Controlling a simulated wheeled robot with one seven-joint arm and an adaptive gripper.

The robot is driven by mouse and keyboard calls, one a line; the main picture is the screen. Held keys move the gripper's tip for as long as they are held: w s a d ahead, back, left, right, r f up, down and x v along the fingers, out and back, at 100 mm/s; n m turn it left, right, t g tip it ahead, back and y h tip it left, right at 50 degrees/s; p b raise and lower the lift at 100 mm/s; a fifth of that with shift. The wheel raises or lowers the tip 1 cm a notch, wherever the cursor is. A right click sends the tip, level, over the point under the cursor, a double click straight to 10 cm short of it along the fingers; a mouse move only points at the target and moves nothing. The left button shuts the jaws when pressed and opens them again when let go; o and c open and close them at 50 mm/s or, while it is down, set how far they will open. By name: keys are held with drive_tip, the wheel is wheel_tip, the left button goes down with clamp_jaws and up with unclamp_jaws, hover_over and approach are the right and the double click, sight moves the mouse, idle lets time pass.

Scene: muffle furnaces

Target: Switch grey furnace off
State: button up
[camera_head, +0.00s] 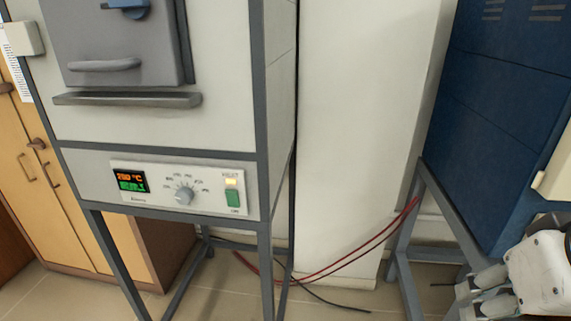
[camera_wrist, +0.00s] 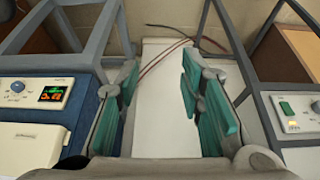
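The grey furnace (camera_head: 160,120) stands on a grey frame at the left of the head view, with its door shut. Its control panel (camera_head: 148,198) has a lit orange and green display, a dial (camera_head: 184,194), a glowing yellow lamp (camera_head: 231,183) and a green switch (camera_head: 233,198) below the lamp. In the wrist view the green switch (camera_wrist: 286,107) and lit lamp (camera_wrist: 293,126) show at the right edge, clear of my gripper. My gripper (camera_wrist: 162,105) is open and empty, its teal pads apart. It also shows at the lower right of the head view (camera_head: 478,291), far from the switch.
A blue furnace (camera_head: 500,110) on a grey stand is at the right; its panel (camera_wrist: 37,92) shows at the left in the wrist view. A white pillar (camera_head: 360,120) stands between the furnaces. Red and black cables (camera_head: 345,258) run low between the stands. Wooden cabinets (camera_head: 50,180) stand at the left.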

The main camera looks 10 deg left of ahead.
clamp_jaws()
idle(1.0)
